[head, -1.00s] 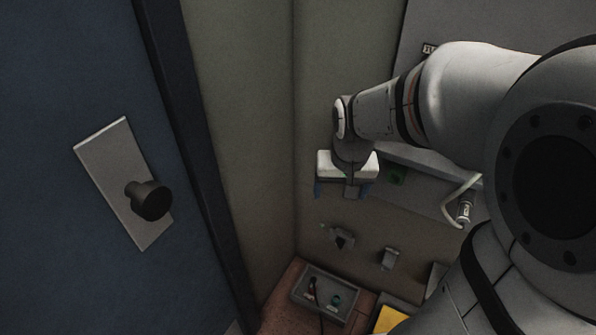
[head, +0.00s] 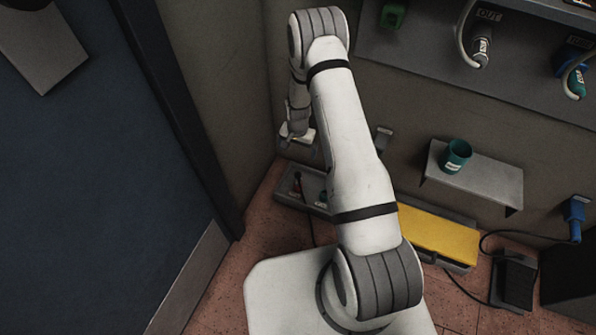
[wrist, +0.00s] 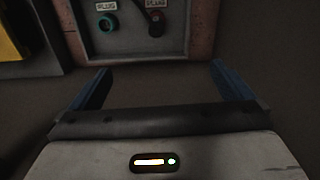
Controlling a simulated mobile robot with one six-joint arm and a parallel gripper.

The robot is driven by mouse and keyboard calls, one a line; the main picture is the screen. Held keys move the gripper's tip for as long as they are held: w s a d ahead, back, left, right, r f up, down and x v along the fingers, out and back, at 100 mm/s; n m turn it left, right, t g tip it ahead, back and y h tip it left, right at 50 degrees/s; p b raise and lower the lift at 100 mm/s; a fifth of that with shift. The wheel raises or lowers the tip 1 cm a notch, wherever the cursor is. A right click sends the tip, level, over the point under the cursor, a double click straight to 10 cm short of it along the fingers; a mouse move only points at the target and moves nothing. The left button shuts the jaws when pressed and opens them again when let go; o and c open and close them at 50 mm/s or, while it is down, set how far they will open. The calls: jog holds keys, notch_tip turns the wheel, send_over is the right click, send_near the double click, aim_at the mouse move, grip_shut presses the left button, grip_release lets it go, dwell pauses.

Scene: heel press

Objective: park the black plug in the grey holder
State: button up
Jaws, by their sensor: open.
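My gripper (head: 297,134) points down above the grey tray at the back left; its fingers are not clear in the head view. In the wrist view its two blue fingers (wrist: 160,82) are apart with nothing between them. A dark item that looks like the black plug (wrist: 155,24) lies in the tray ahead of the fingers, with a label beside it. It also shows small, with a red part, in the head view (head: 297,184).
The grey tray (head: 288,197) also holds a teal item (wrist: 107,24). A blue door stands left.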

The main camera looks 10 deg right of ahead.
jog(key=b, duration=0.2)
send_over(298, 175)
jog(key=shift+m, duration=0.3)
notch_tip(298, 175, down, 9)
jog(key=shift+w, duration=0.1)
notch_tip(298, 175, down, 9)
jog(key=b, duration=0.6)
grip_shut()
dwell(0.5)
jog(key=shift+r, duration=0.2)
dwell(0.4)
jog(key=shift+r+p, duration=1.6)
jog(key=shift+r, duration=0.8)
